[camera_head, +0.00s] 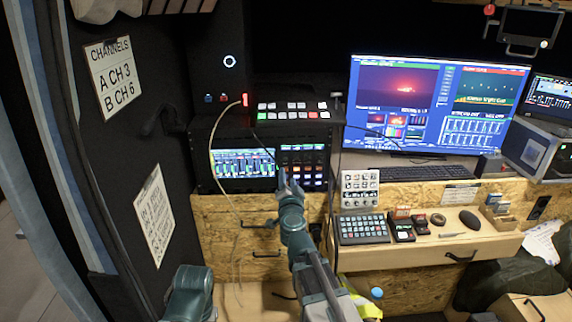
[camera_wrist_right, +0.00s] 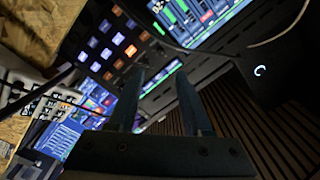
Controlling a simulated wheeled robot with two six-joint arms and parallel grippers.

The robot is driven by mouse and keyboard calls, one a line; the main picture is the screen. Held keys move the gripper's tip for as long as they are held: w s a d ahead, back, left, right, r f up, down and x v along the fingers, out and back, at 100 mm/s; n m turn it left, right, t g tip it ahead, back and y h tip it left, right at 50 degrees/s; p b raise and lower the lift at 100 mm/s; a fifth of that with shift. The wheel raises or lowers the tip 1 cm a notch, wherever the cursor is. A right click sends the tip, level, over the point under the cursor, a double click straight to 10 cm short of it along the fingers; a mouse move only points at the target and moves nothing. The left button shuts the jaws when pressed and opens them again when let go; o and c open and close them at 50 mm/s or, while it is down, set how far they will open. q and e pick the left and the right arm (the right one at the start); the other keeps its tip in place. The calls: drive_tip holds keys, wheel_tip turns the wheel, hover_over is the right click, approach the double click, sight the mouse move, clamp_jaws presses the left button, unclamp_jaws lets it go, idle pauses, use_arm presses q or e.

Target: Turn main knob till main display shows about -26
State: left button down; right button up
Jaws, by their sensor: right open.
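My right gripper (camera_head: 287,183) is open and empty, in front of the lower right part of a black rack unit (camera_head: 198,160). In the right wrist view, its two fingers stand apart (camera_wrist_right: 161,80) and point at the rack face, with nothing between them. The rack carries a wide lit screen with green level bars (camera_head: 243,163) and a panel of lit buttons (camera_head: 303,158). The wrist view also shows the buttons (camera_wrist_right: 107,52) and the screen (camera_wrist_right: 190,15). I cannot single out the main knob or read a main display value. My left gripper is out of view.
A switcher with coloured buttons (camera_head: 292,110) sits on top of the rack. A thin cable hangs in front (camera_head: 226,190). To the right are a large monitor (camera_head: 432,105), a keyboard (camera_head: 407,173) and a knob panel (camera_head: 360,188). A wooden desk lies below.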

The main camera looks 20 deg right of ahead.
sight(286, 160)
drive_tip(key=x, duration=0.9)
drive_tip(key=shift+w, duration=0.35)
drive_tip(key=shift+c, duration=0.2)
clamp_jaws()
